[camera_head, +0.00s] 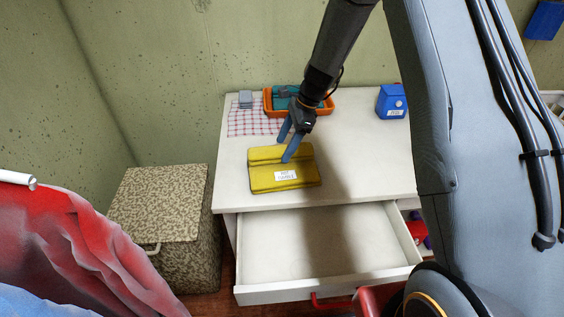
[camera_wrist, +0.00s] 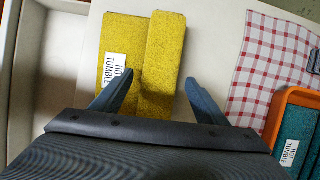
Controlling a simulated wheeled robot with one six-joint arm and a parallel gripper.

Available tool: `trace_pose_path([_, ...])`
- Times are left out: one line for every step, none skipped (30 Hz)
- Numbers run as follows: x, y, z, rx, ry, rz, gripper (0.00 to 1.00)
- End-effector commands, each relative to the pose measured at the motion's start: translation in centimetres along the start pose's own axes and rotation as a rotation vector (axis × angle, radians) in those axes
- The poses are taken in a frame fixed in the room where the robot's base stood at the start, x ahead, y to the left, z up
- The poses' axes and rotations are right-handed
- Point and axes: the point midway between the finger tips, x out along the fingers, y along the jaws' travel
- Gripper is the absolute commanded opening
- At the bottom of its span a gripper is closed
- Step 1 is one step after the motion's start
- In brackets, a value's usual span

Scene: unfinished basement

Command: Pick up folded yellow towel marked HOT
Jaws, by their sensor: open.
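The folded yellow towel (camera_head: 284,171) lies flat on the white dresser top near its front edge. Its white label reads HOT TUMBLE in the wrist view (camera_wrist: 156,45). My gripper (camera_head: 284,149) is open and empty, at the towel's back edge in the head view. In the wrist view the blue fingers (camera_wrist: 156,76) are spread, one at the labelled side and one at the opposite side. Part of the towel is hidden by the gripper body there. I cannot tell whether the fingers touch the towel.
The dresser (camera_head: 360,160) has an open, empty drawer (camera_head: 290,245) below the towel. Behind are a red-checked cloth (camera_head: 247,122), an orange tray (camera_head: 268,108) with a teal item, and a blue box (camera_head: 391,101). A patterned hamper (camera_head: 160,205) stands at left.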

Motion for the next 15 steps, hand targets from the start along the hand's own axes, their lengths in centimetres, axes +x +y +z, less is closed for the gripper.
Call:
trace_pose_path([0.6,0.1,0.0,0.001,0.0,0.002,0.67])
trace_pose_path([0.9,0.1,0.0,0.001,0.001,0.001,0.67])
trace_pose_path([1.2,0.0,0.0,0.001,0.002,0.001,0.67])
trace_pose_path([1.4,0.0,0.0,0.001,0.002,0.001,0.67])
trace_pose_path([1.6,0.0,-0.1,0.001,0.002,0.001,0.67])
trace_pose_path([1.7,0.0,-0.1,0.001,0.002,0.0,0.67])
trace_pose_path([1.8,0.0,-0.1,0.001,0.002,0.0,0.67])
trace_pose_path([1.8,0.0,-0.1,0.0,0.002,0.0,0.67])
trace_pose_path([1.8,0.0,-0.1,0.0,0.002,-0.001,0.67])
trace_pose_path([1.8,0.0,-0.1,0.0,0.002,-0.001,0.67])
trace_pose_path([1.8,0.0,-0.1,0.0,0.002,-0.001,0.67])
trace_pose_path([1.8,0.0,-0.1,0.0,0.002,-0.001,0.67])
trace_pose_path([1.8,0.0,-0.1,0.0,0.002,-0.001,0.67])
trace_pose_path([1.8,0.0,-0.1,0.0,0.002,-0.001,0.62])
trace_pose_path([1.8,0.0,-0.1,0.0,0.002,-0.001,0.55])
